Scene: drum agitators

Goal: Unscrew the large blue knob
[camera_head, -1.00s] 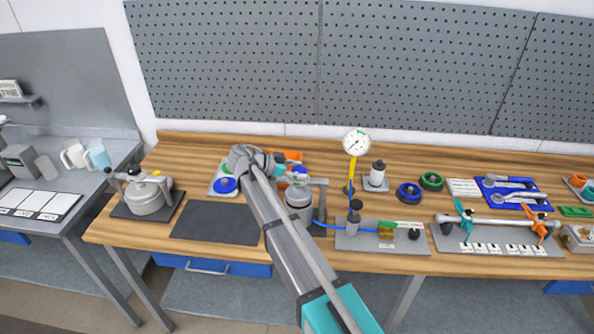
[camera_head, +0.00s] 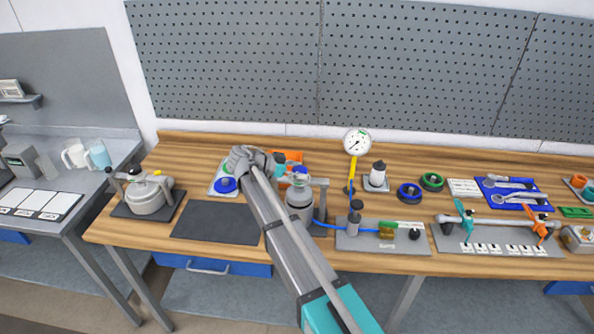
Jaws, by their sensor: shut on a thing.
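A blue knob (camera_head: 300,170) shows at the top of a grey metal vessel (camera_head: 299,197) in the middle-left of the bench. My gripper (camera_head: 289,173) is at the top of this vessel, right beside the blue knob. It appears shut on the knob, but the fingers are small and partly hidden by my own wrist and arm, so the contact is not clear. My arm crosses in front of the vessel and hides its left side. Another blue round part (camera_head: 225,185) lies on a pale tray (camera_head: 217,191) to the left.
A dial gauge (camera_head: 357,142) on a yellow stem and a blue hose (camera_head: 325,224) are to the right. A dark mat (camera_head: 215,222) lies clear at the left front. Blue (camera_head: 409,192) and green (camera_head: 432,181) rings lie further right.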

